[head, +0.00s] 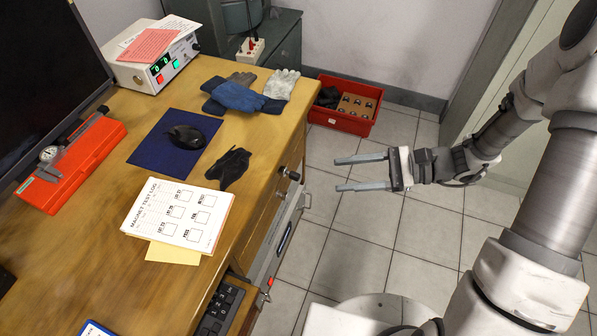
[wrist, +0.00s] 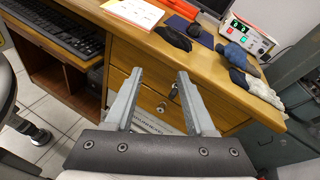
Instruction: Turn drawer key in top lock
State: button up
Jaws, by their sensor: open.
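The wooden desk's drawer front (head: 268,215) faces right in the head view. A small dark and metallic fitting (head: 290,174) sticks out near its top, likely the key in the top lock; its details are too small to tell. In the wrist view a similar small fitting (wrist: 173,91) shows between my fingers on the upper drawer, with another round metal fitting (wrist: 161,107) lower down. My gripper (head: 338,174) is open and empty, to the right of the drawer front and apart from it, fingers pointing at it. The open fingers also show in the wrist view (wrist: 160,72).
A red crate (head: 340,121) stands on the tiled floor beyond the desk. Gloves (head: 240,97), a paper sheet (head: 178,214) and a mouse (head: 186,136) lie on the desktop. A keyboard (head: 218,308) sits below the desktop. Floor tiles around my gripper are clear.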

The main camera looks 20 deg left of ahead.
aim_at(289, 174)
jog(key=w+f+m+t+y+b, duration=0.4)
jog(key=f+m, duration=0.3)
jog(key=f, duration=0.5)
jog(key=a, duration=1)
jog(key=shift+a+f+t+h, duration=0.3)
jog(key=shift+a, duration=0.05)
jog(key=shift+w, duration=0.1)
jog(key=shift+c, duration=0.3)
grip_shut()
